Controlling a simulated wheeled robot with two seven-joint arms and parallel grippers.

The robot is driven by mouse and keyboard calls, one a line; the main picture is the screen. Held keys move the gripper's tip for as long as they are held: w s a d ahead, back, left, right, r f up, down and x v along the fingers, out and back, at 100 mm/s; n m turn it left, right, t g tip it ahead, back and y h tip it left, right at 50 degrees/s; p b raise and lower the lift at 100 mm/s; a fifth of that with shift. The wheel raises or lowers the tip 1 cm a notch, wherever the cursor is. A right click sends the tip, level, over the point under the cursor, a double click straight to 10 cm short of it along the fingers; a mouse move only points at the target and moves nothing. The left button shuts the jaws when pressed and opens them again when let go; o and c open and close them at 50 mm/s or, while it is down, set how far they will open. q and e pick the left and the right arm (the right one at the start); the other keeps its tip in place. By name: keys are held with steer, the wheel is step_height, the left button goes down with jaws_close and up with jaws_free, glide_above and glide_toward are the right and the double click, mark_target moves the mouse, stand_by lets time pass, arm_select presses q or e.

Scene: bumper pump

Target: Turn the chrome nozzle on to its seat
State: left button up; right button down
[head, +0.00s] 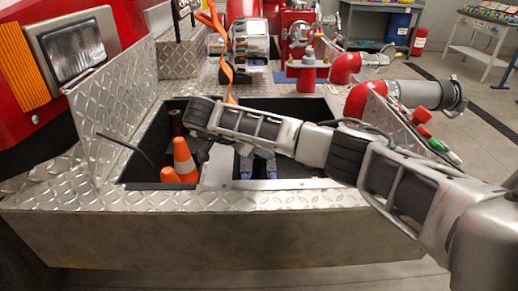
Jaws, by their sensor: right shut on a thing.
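My right arm reaches in from the lower right across the open bumper well. Its dark gripper (204,150) points down into the left part of the well, close beside an orange and white cone (184,160). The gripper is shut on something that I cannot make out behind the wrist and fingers. I cannot tell which part is the nozzle of the task. A chrome-ended fitting (376,59) sits on a red elbow at the back right, and a larger grey fitting (425,94) sits on a nearer red elbow. My left gripper is not in view.
The well (310,108) has a dark interior and a tread-plate rim. A raised tread-plate lid (112,105) stands at its left. A shiny chrome unit (249,42), an orange strap (226,70) and a red pump fitting (307,72) stand behind. Open floor lies to the right.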

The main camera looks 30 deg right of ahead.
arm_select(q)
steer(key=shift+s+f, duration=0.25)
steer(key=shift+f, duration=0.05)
arm_select(e)
steer(key=shift+d+r, duration=0.1)
steer(key=c, duration=0.7)
jaws_free()
steer(key=shift+c, duration=0.2)
steer(key=o, duration=0.4)
step_height(320, 180, up, 5)
steer(key=p, duration=0.4)
steer(key=shift+p, duration=0.4)
steer(key=shift+r+p, duration=0.9)
steer(key=shift+r, duration=0.1)
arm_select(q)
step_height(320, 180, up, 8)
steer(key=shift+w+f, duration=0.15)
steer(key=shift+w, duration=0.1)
